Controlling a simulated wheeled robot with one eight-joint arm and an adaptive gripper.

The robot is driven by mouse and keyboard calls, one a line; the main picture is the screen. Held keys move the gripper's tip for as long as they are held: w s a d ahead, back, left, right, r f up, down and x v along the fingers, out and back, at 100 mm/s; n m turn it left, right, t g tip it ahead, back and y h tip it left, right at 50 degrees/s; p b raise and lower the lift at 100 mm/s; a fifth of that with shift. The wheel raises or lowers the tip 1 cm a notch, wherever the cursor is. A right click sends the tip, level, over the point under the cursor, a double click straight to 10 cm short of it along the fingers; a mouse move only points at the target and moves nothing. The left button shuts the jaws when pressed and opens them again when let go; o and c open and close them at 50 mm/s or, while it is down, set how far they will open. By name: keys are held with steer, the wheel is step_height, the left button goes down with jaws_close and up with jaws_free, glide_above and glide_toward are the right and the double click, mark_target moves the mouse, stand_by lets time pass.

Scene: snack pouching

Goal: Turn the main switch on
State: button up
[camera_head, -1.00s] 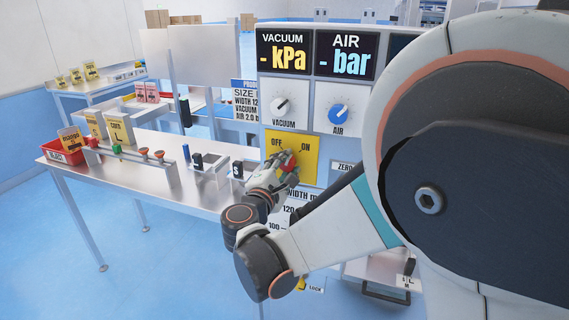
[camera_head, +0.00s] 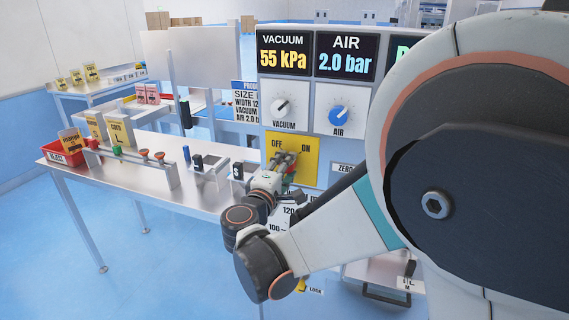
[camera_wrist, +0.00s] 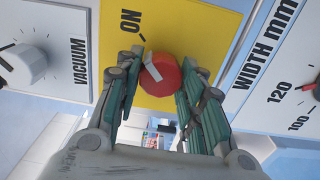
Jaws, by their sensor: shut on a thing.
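The main switch is a red round knob (camera_wrist: 161,76) on a yellow plate (camera_head: 308,171) marked OFF and ON. In the wrist view my gripper (camera_wrist: 163,92) has its green-padded fingers on either side of the knob, shut on it. The knob's white pointer mark is turned toward the ON label. In the head view my gripper (camera_head: 281,170) covers most of the knob. The vacuum display (camera_head: 284,53) reads 55 kPa and the air display (camera_head: 345,53) reads 2.0 bar, both lit.
The vacuum dial (camera_head: 284,107) and the blue air dial (camera_head: 340,114) sit above the switch plate. A width scale (camera_wrist: 285,85) is beside it. A metal table (camera_head: 150,180) with a red reject bin (camera_head: 62,154) and snack pouches stands to the left.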

steer(key=o, duration=1.1)
steer(key=shift+c, duration=0.2)
steer(key=shift+s, duration=0.1)
steer(key=v, duration=0.7)
steer(key=shift+s, duration=0.15)
